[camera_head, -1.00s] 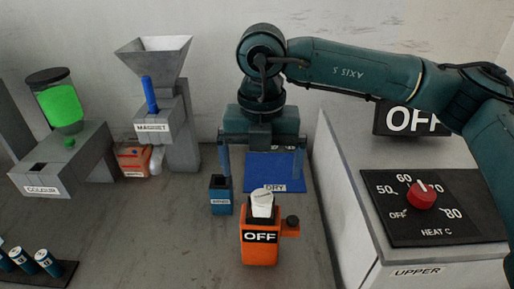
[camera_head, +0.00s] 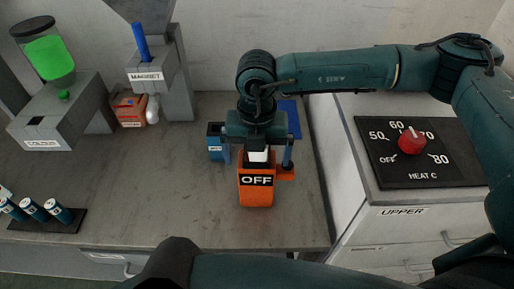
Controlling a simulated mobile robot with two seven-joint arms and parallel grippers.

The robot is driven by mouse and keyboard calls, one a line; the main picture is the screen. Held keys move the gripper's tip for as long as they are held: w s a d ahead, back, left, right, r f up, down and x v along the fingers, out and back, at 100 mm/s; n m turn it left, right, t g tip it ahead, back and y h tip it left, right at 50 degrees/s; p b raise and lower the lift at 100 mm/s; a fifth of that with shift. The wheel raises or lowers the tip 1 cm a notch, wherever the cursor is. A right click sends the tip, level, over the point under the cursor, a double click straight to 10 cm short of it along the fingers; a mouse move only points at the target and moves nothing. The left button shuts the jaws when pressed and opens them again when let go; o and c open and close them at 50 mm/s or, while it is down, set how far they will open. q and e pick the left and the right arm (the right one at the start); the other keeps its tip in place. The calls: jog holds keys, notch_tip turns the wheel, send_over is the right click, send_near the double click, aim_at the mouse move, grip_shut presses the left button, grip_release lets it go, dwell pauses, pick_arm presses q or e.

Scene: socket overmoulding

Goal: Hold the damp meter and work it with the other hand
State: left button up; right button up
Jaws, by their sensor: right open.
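The damp meter (camera_head: 257,193) is an orange block with a black display reading OFF. It stands upright on the grey bench, with a white top (camera_head: 258,156) partly hidden by my gripper. My right gripper (camera_head: 257,161) points down over it, open, with one blue finger on each side of the white top. I cannot tell whether the fingers touch it. The right finger is by the small side knob of the meter, which is mostly hidden. My left gripper is out of view; a dark arm link crosses the bottom edge.
The heater panel (camera_head: 417,152) is on the right cabinet. Bench is clear between.

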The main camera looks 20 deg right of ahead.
jog(key=c, duration=1.1)
jog(key=o, duration=0.5)
jog(key=c, duration=0.4)
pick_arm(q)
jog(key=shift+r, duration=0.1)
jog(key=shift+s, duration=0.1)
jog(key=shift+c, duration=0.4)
